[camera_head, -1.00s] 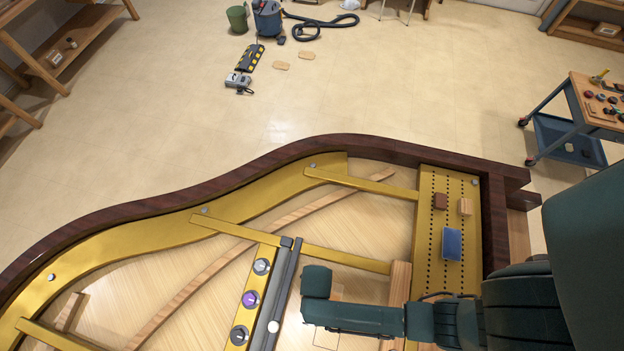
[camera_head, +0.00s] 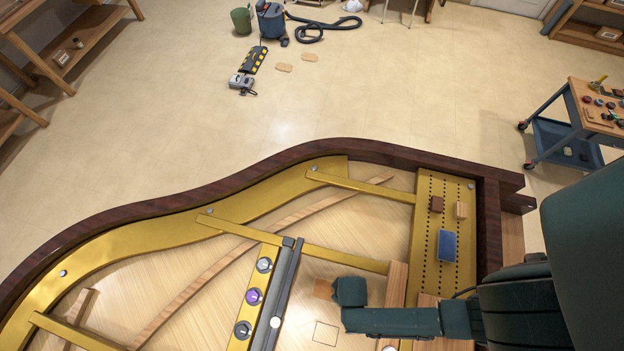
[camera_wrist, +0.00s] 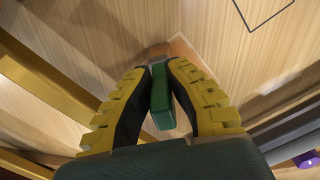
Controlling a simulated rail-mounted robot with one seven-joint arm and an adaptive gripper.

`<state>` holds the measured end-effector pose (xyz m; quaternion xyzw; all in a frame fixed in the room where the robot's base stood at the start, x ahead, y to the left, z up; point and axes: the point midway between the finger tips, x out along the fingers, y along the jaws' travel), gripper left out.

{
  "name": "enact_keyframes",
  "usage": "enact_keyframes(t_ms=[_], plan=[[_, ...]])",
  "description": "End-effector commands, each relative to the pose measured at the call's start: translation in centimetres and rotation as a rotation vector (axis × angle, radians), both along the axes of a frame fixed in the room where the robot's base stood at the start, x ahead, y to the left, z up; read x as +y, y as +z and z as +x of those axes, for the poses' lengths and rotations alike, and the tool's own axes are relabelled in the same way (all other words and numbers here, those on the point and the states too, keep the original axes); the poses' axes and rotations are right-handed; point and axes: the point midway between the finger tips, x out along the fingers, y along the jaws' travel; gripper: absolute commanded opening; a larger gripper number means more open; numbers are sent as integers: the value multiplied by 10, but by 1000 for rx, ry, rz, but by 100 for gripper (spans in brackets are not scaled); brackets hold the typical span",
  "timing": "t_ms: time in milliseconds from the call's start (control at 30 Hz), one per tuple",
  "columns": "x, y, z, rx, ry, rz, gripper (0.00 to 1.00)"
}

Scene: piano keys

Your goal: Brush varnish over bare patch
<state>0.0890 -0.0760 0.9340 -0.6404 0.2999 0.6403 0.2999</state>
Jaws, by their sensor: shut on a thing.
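My gripper (camera_wrist: 160,98) has yellow-and-black fingers and is shut on the green handle of a brush (camera_wrist: 161,103). The brush points down toward the pale wooden soundboard (camera_wrist: 100,45). Its bristle end is hard to make out, and I cannot tell whether it touches the wood. Just beyond it lies an orange-tan square patch (camera_wrist: 182,48). This patch also shows in the head view (camera_head: 323,289), left of my wrist and partly hidden by it. A thin dark square outline (camera_head: 326,333) marks the wood nearby. In the head view my arm hides the fingers and brush.
A gold bar with knobs (camera_head: 254,296) and a dark rail (camera_head: 283,292) stand left of the patch. A brown block, a tan block and a blue block (camera_head: 447,245) sit on the gold pin plate (camera_head: 425,283) at right. The dark rim (camera_head: 260,168) curves behind.

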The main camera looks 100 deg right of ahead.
Motion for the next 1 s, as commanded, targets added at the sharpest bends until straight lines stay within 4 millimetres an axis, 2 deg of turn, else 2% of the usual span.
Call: enact_keyframes(t_ms=[67,133,200,700,1000], plan=[[3,1,-9,3,-1,1,0],[3,6,-8,-1,-3,0,0],[3,20,-8,-1,-3,0,0],[3,63,-7,-1,0,-1,0],[3,79,-7,0,0,0,0]])
